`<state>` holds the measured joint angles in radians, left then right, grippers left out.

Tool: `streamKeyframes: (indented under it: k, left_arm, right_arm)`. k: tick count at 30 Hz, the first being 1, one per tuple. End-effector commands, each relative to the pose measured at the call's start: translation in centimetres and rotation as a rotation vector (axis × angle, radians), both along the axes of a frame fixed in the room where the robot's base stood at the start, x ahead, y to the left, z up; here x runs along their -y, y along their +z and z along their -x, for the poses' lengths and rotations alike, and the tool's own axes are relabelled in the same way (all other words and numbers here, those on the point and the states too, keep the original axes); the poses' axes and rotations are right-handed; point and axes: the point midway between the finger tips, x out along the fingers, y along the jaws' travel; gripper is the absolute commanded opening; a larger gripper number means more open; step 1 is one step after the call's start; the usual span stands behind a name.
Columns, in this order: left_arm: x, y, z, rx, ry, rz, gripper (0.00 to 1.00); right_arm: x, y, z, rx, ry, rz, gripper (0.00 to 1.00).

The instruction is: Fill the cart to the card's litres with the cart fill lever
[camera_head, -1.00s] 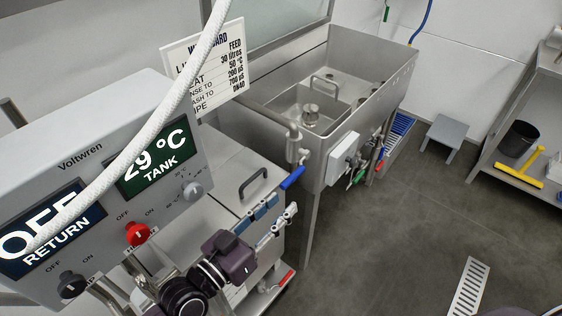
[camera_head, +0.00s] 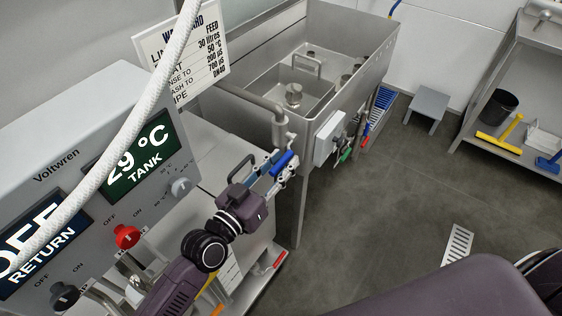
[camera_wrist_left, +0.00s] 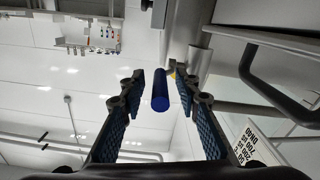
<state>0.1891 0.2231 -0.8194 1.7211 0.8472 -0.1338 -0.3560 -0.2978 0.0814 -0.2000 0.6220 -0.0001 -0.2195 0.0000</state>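The cart fill lever (camera_head: 283,163), a blue handle, hangs under the steel pipe at the near end of the sink. In the left wrist view the blue lever (camera_wrist_left: 160,90) lies between my spread fingers, with gaps on both sides. My left gripper (camera_head: 272,170) is open at the lever and partly covers it in the head view; it also shows in the left wrist view (camera_wrist_left: 160,82). The card (camera_head: 182,52) reads 30 litres on its feed line. The cart (camera_head: 228,155) stands below the pipe, partly hidden by my arm. My right gripper is out of view.
The grey control box (camera_head: 85,175) has a red knob, an OFF return display and a 29 °C tank display; a white hose (camera_head: 150,110) crosses it. The steel sink (camera_head: 320,75) stands behind. A grey stool (camera_head: 427,105) is farther off.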

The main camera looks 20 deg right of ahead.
Motion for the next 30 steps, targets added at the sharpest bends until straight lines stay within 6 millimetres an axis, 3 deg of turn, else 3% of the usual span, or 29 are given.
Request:
streamKeyframes:
  k: [5, 13, 24, 30]
  left_arm:
    - [0.0, 0.0, 0.0, 0.0, 0.0, 0.0, 0.29]
    - [0.0, 0.0, 0.0, -0.001, 0.0, 0.001, 0.0]
    - [-0.1, 0.0, 0.0, -0.002, 0.001, 0.0, 0.0]
    - [-0.1, 0.5, -0.1, -0.012, 0.002, -0.013, 0.0]
  right_arm:
    - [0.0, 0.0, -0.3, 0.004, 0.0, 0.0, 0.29]
    - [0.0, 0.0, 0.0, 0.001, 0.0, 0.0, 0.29]
    - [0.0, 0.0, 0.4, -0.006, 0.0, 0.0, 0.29]
    - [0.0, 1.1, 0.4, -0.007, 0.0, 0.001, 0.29]
